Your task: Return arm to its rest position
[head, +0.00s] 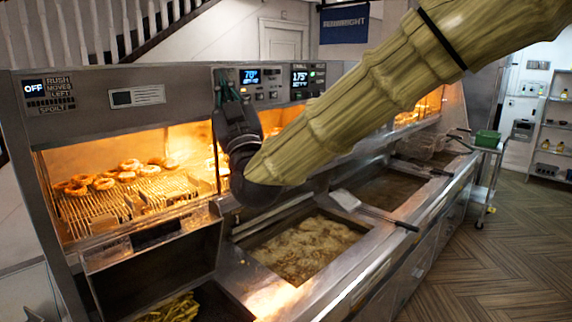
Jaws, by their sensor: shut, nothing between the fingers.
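My arm, in a ribbed olive-tan sleeve, reaches from the upper right of the head view down to a dark wrist left of centre. My gripper (228,90) points upward from that wrist, in front of the frying range's control panel (190,92). Its fingers look small and dark green, and they are shut with nothing between them. I cannot tell whether they touch the panel. The sleeve hides part of the range behind it.
A lit warming bay (130,200) holds several onion rings on a rack. Below are a bubbling fryer vat (305,248), another vat (385,190) and a bin of chips (172,308). A trolley with a green container (487,139) stands at right. The floor (480,260) at right is clear.

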